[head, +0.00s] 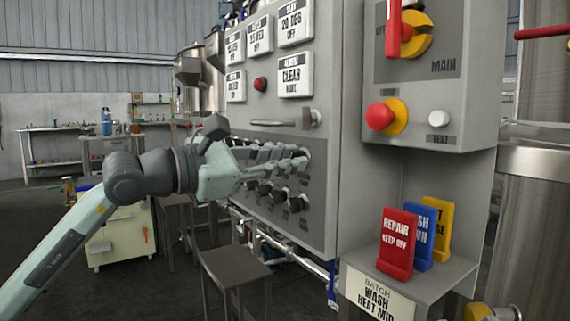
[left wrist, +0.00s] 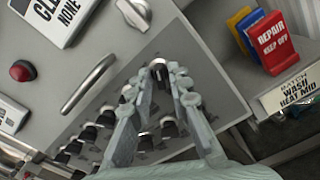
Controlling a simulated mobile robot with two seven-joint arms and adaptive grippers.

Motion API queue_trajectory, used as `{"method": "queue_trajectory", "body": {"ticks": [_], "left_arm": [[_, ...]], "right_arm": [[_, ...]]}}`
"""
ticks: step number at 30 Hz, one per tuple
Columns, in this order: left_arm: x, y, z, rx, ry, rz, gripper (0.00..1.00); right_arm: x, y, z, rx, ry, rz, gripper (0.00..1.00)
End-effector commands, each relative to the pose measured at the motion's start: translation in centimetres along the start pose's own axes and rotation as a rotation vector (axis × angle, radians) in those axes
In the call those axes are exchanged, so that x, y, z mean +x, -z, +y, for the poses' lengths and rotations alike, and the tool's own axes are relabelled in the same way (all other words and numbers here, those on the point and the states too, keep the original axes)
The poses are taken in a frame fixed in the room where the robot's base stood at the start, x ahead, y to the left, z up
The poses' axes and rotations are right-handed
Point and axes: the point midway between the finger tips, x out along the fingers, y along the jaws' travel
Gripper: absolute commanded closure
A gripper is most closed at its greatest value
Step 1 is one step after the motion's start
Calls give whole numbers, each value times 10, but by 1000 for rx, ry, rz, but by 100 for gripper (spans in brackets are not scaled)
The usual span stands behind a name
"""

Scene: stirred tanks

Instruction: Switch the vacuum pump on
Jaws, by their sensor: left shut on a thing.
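A grey control panel (head: 322,215) faces me, with rows of dark rotary knobs (head: 264,188) on its lower part. My left gripper (head: 298,157) reaches the upper row's right end and is shut on a dark knob there. In the left wrist view the fingertips (left wrist: 160,82) are on either side of this knob (left wrist: 159,66), which has a light pointer mark. The gripper hides much of the upper row in the head view. The small knob labels are too small to read, so I cannot tell which one is the vacuum pump's.
Above the knobs are a long handle (head: 272,123), a red button (head: 260,84) and white status signs (head: 295,75). A grey box with a red emergency button (head: 380,117) juts out at right. Red (head: 397,243), blue and yellow tags stand on a shelf below it. A stool (head: 235,268) stands beneath.

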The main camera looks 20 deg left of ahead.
Motion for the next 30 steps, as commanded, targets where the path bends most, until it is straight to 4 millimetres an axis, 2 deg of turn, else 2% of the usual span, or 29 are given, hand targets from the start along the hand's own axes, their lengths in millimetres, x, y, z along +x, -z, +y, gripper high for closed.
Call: {"method": "queue_trajectory", "body": {"ticks": [13,14,16,26,30], "left_arm": [[0,0,0,8,0,0,100],[0,0,0,8,0,0,78],[0,0,0,8,0,0,71],[-2,0,0,7,-1,1,71],[-16,2,0,7,-1,3,71]], "right_arm": [[0,2,0,-1,-1,11,60],[0,2,0,-1,-1,11,60],[0,1,0,-1,-1,11,60],[0,2,0,-1,0,12,60],[0,2,0,-1,0,12,60]]}}
